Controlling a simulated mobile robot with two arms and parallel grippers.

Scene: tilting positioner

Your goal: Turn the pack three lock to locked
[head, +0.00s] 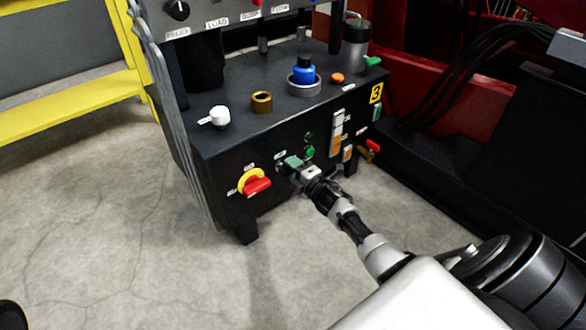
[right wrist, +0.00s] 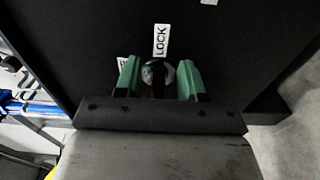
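The pack three lock (right wrist: 157,74) is a round, shiny metal piece on the black panel, below a white LOCK label (right wrist: 161,41) in the right wrist view. A dark, narrow part shows at its middle; its turned position is hard to tell. My right gripper (right wrist: 158,82) has its green fingertips on either side of the lock, with small gaps visible, so it looks open around it. In the head view my right gripper (head: 294,164) is at the front of the black cabinet (head: 226,160), marked with a yellow 3, and hides the lock. My left gripper is not in view.
A red rotary switch on yellow (head: 255,184) is left of my gripper. A green button (head: 310,152) and light-coloured switches (head: 337,130) are close on the right. A red-handled valve (head: 371,148) is further right. The floor in front is clear.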

